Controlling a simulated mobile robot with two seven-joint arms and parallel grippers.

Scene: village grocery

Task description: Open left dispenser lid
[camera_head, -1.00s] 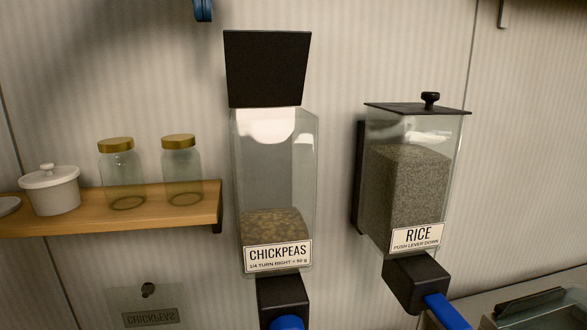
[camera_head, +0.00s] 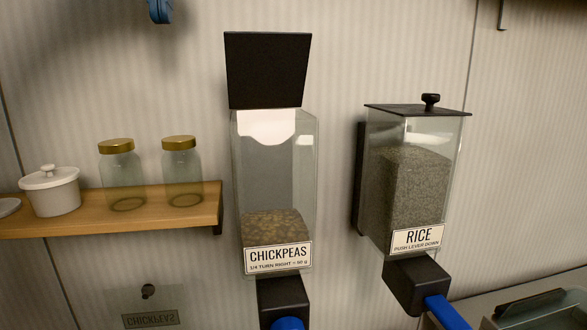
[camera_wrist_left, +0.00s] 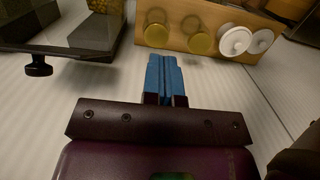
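The left dispenser (camera_head: 275,180), labelled CHICKPEAS, hangs on the wall in the head view, partly filled. Its black lid (camera_head: 267,70) stands raised, nearly upright, above the open top. In the left wrist view the lid (camera_wrist_left: 60,30) is at the upper left, with its black knob (camera_wrist_left: 38,66). My left gripper (camera_head: 160,10) shows only as blue fingertips at the top edge of the head view, left of the lid and apart from it. In the left wrist view its blue fingers (camera_wrist_left: 165,75) are together with nothing between them. My right gripper is not in view.
The RICE dispenser (camera_head: 405,185) hangs to the right with its lid (camera_head: 395,108) down. A wooden shelf (camera_head: 150,212) at the left holds two gold-lidded jars and a white lidded pot (camera_head: 50,192). The wall between my left gripper and the raised lid is clear.

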